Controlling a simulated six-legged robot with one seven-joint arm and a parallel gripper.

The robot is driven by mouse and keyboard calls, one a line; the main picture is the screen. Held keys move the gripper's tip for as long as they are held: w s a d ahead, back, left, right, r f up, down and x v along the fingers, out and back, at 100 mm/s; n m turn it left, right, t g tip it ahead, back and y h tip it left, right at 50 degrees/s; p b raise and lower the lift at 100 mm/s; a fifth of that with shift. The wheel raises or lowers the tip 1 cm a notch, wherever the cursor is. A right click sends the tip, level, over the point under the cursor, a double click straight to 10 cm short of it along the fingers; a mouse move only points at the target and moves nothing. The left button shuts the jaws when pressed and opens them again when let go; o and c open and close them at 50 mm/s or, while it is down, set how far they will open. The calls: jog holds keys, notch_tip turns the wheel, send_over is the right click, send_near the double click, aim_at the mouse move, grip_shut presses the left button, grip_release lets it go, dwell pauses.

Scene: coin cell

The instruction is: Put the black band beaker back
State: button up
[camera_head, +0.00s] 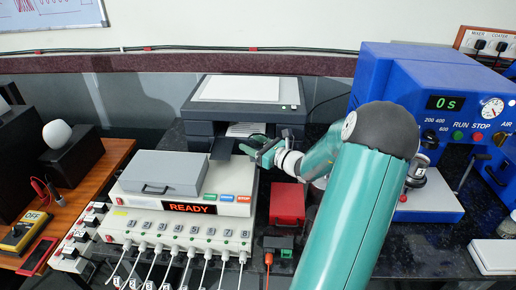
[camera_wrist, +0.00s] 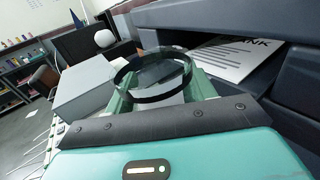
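The black band beaker (camera_wrist: 155,98) is a clear glass vessel with a black ring, seen from close up in the wrist view. It sits between the two green fingers of my gripper (camera_wrist: 157,88), which are shut on it. In the camera_head view my gripper (camera_head: 254,148) is in front of the printer (camera_head: 246,104), above the right rear of the READY unit. The beaker is too small to make out clearly there.
The READY unit (camera_head: 128,201) with a grey lidded case (camera_head: 166,172) on it stands left of my gripper. A red box (camera_head: 287,203) lies below. A blue machine (camera_head: 410,85) stands right. Printed paper (camera_wrist: 232,58) lies in the printer's slot close to my gripper.

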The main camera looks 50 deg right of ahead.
jog(key=c, duration=0.3)
jog(key=shift+r, duration=0.15)
jog(key=shift+c, duration=0.2)
